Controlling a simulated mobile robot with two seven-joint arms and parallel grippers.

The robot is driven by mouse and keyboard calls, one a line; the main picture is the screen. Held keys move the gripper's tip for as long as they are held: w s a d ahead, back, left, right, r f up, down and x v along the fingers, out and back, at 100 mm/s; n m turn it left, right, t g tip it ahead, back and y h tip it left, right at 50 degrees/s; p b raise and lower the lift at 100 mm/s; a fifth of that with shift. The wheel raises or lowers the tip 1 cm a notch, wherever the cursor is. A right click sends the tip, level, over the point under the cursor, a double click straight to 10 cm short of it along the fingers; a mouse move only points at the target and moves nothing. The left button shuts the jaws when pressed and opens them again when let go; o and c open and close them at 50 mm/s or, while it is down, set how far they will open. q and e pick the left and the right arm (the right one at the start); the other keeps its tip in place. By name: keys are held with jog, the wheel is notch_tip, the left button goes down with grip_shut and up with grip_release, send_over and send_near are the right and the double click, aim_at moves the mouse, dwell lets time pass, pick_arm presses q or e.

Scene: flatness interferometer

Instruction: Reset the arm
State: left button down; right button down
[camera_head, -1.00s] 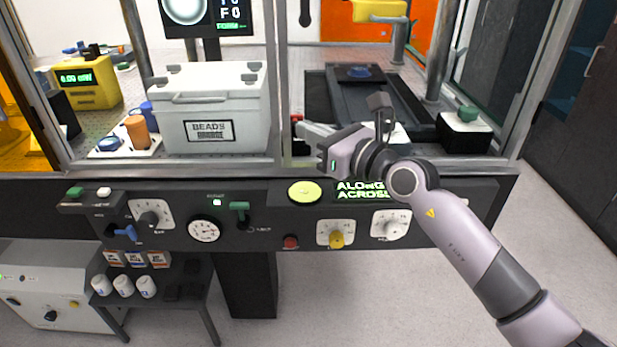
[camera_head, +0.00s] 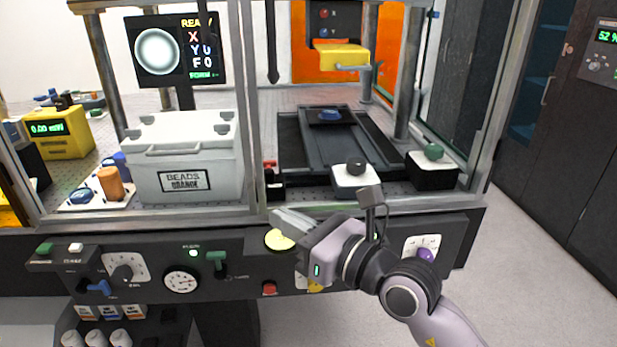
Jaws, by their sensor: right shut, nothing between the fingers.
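My right arm comes in from the lower right. Its gripper (camera_head: 279,217) is shut and empty, and points left in front of the upper edge of the dark control panel (camera_head: 145,250). The tips are close to the round yellow disc (camera_head: 279,240) on the panel; I cannot tell whether they touch anything. The gripper and wrist hide the panel's green text display and part of the yellow knob (camera_head: 316,287). My left gripper is not in view.
Behind the panel stand a metal frame, a white "BEADS" box (camera_head: 190,155), a dark stage (camera_head: 322,150) and a white block with a dark knob (camera_head: 355,175). A monitor (camera_head: 175,50) reads "READY". Grey floor (camera_head: 530,240) is open at the right.

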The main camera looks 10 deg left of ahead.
jog(key=s+d+f+m+t+h, duration=0.2)
jog(key=d+f+m+t+h, duration=0.2)
jog(key=d+f+m, duration=0.8)
jog(key=s+d+f+m+t+h, duration=0.2)
jog(key=d+f+m+t+h, duration=0.3)
jog(key=m, duration=1.4)
jog(key=s+d+f+m+g+h, duration=0.2)
jog(key=s+d+f+m+g, duration=0.2)
jog(key=s+d+f+m, duration=0.1)
jog(key=s+d+f+m+g+h, duration=0.2)
jog(key=s+d+f+m+g, duration=0.2)
jog(key=f, duration=0.8)
jog(key=s+d+m, duration=0.2)
jog(key=s+m, duration=0.2)
jog(key=s, duration=0.1)
jog(key=shift+s+d+f, duration=0.25)
jog(key=shift+s+d, duration=0.05)
jog(key=shift+s, duration=0.1)
